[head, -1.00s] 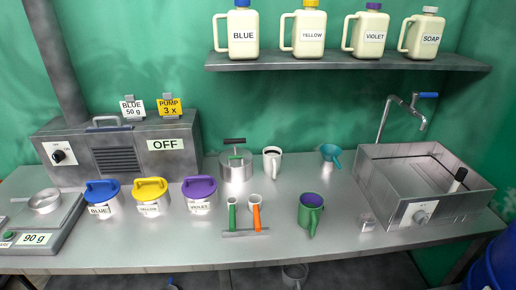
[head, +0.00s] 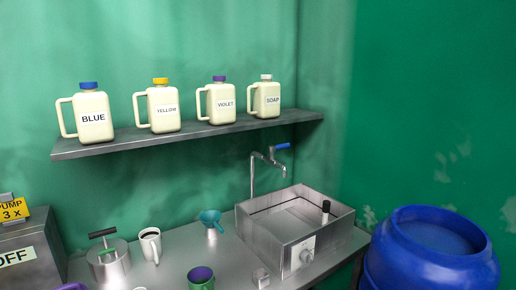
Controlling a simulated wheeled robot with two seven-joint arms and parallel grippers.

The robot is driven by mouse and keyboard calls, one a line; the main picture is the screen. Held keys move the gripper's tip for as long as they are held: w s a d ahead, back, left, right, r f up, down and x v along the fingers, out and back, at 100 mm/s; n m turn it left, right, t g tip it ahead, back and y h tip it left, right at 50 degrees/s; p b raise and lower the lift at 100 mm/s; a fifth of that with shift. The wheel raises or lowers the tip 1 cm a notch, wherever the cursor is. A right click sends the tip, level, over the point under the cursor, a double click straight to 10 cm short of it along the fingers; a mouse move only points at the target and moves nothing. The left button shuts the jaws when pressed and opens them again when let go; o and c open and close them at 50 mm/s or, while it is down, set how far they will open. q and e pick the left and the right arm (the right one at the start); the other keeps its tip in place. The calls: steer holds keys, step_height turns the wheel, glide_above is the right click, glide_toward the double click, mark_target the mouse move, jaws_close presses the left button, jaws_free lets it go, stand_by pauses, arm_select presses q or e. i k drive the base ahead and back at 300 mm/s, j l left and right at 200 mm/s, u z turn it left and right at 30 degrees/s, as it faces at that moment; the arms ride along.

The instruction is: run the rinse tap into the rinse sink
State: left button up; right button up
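The rinse tap (head: 268,168) is a metal spout with a blue lever handle (head: 280,146), standing behind the left part of the rinse sink. Its spout end hangs over the sink's back side. No water shows running from it. Neither of my grippers is in view.
A blue barrel (head: 375,262) stands right of the bench.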

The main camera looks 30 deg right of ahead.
mark_target(272, 148)
steer(key=z, duration=1.25)
